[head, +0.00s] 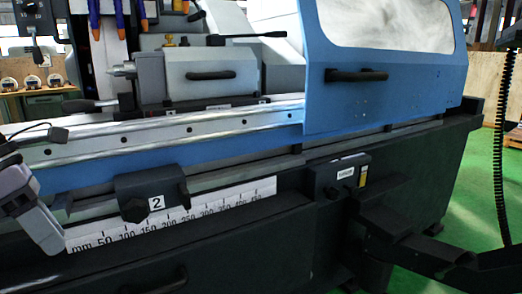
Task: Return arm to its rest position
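My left gripper (36,220) is at the left edge, in front of the grinder's blue and dark front side. Its grey parts are cut off by the picture edge, and I cannot make out whether its fingers are apart. Nothing is visibly held in it. It is close to the left end of the white millimetre scale (180,215). I cannot make out my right gripper in this view.
The cylindrical grinder (255,135) fills most of the view. A black stop block marked 2 (150,199) sticks out above the scale. A blue sliding door (385,92) with a black handle covers the right. Green floor (478,215) is open at right.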

